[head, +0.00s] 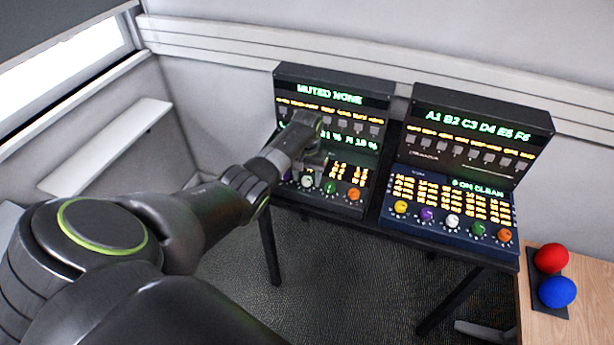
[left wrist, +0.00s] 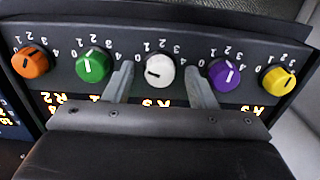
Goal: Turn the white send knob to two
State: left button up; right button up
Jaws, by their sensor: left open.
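The white knob (left wrist: 159,72) is in the middle of a row of coloured knobs in the left wrist view. Its dark pointer line lies nearly level, toward the picture's left; the number it meets is hard to read. My left gripper (left wrist: 160,84) is open, with one finger on each side of the white knob and gaps visible between. In the head view, my left gripper (head: 314,162) is at the left console (head: 330,77), just above its white knob (head: 306,181), which partly shows. My right gripper is not in view.
An orange knob (left wrist: 30,62), green knob (left wrist: 93,65), purple knob (left wrist: 223,74) and yellow knob (left wrist: 279,80) flank the white one. A similar right console (head: 480,105) has its own white knob (head: 452,221). Red (head: 552,257) and blue (head: 557,292) balls sit at the right.

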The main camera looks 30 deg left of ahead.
pick_arm(q)
jog(key=shift+f, duration=0.15)
jog(key=c, duration=1)
jog(key=shift+o, duration=0.2)
jog(key=shift+m, duration=0.3)
jog(key=m, duration=0.2)
jog(key=shift+m+p, duration=0.3)
jog(key=m, duration=0.3)
jog(key=shift+m, duration=0.3)
jog(key=m, duration=0.4)
jog(key=shift+m, duration=1.6)
